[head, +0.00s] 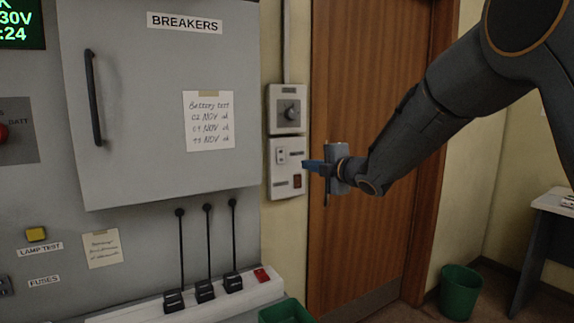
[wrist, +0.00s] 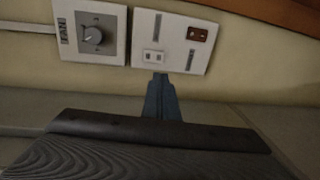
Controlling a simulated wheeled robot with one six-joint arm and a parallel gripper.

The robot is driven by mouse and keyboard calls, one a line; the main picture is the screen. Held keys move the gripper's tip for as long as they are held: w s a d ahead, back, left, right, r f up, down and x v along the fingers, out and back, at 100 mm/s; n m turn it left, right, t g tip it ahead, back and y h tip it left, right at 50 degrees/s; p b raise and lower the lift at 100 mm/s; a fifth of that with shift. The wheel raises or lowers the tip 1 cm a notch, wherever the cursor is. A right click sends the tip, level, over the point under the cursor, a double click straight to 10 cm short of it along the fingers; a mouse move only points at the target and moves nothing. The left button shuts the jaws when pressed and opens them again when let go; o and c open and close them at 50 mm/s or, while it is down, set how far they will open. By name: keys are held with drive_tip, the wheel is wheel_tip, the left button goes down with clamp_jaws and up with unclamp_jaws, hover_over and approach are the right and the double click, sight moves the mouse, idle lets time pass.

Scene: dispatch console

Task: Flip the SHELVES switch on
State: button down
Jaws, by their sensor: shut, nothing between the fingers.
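In the head view a pale wall plate (head: 287,193) carries a reddish-brown rocker switch (head: 297,181) at lower right and a small white fitting (head: 281,156) at upper left. Its small labels are unreadable, so I cannot tell which one says SHELVES. The wrist view also shows the rocker (wrist: 198,35) and the white fitting (wrist: 153,57). My gripper (head: 304,164) is shut and empty, its blue fingers pointing left towards the plate. In the wrist view the fingertips (wrist: 160,76) are just below the white fitting; contact cannot be told. The rocker's position is unclear.
A FAN knob panel (head: 287,110) sits directly above the plate. The breaker cabinet (head: 150,150) stands to the left, with several cables below it. A wooden door (head: 365,250) is on the right. Green bins (head: 460,292) stand on the floor.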

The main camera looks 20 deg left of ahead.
sight(282, 161)
drive_tip(key=p+x, duration=0.5)
drive_tip(key=x, duration=0.9)
drive_tip(key=shift+d+p, duration=0.15)
drive_tip(key=shift+p, duration=0.2)
drive_tip(key=shift+w+f, duration=0.1)
drive_tip(key=shift+b, duration=0.3)
